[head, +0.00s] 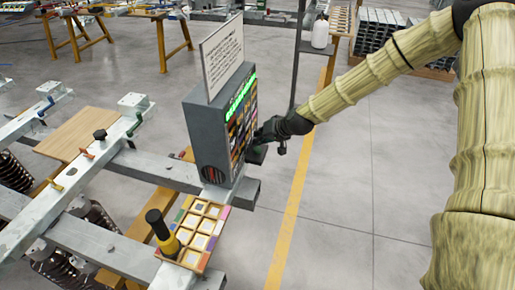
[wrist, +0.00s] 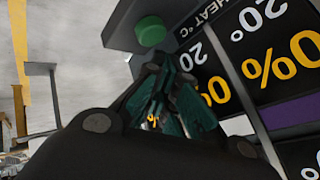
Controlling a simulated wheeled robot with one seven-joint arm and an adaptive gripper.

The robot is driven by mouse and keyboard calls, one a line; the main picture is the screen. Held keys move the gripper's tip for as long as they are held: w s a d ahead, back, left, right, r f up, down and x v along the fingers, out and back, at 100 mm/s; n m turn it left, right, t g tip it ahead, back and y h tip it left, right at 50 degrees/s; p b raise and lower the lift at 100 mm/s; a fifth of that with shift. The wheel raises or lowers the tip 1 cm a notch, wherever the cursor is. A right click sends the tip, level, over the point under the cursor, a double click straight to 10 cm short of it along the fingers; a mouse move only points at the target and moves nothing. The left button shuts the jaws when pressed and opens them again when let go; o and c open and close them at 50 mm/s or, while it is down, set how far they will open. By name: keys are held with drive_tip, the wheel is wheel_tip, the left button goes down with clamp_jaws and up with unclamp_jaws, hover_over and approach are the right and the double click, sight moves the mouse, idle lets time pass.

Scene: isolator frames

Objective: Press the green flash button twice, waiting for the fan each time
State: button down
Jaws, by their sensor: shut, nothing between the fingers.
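The green button (wrist: 150,31) shows in the wrist view as a round cap on a grey ledge (wrist: 122,22) of the control box. My gripper (wrist: 157,62) is shut and empty, with its fingertips close below the button in that picture. I cannot tell whether they touch it. In the head view the grey control box (head: 203,128) stands on a metal beam, and my gripper (head: 258,138) is at its right side. The button is not clear there.
The display panel (wrist: 268,70) shows "HEAT °C", 20° and 0%. A green lit strip (head: 241,98) runs along the box's top edge, under a white sign (head: 222,55). A tray of colored squares (head: 200,228) and a yellow-black tool (head: 162,235) sit in front. Floor at right is clear.

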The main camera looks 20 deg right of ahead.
drive_tip(key=shift+f, duration=0.2)
drive_tip(key=shift+f+b, duration=0.3)
drive_tip(key=shift+b, duration=0.05)
drive_tip(key=shift+f+b, duration=0.4)
drive_tip(key=shift+f, duration=0.15)
idle(1.1)
drive_tip(key=shift+r+p, duration=0.7)
drive_tip(key=shift+r, duration=0.35)
drive_tip(key=shift+r+p, duration=1.9)
drive_tip(key=shift+r, duration=1.15)
drive_tip(key=shift+f, duration=0.1)
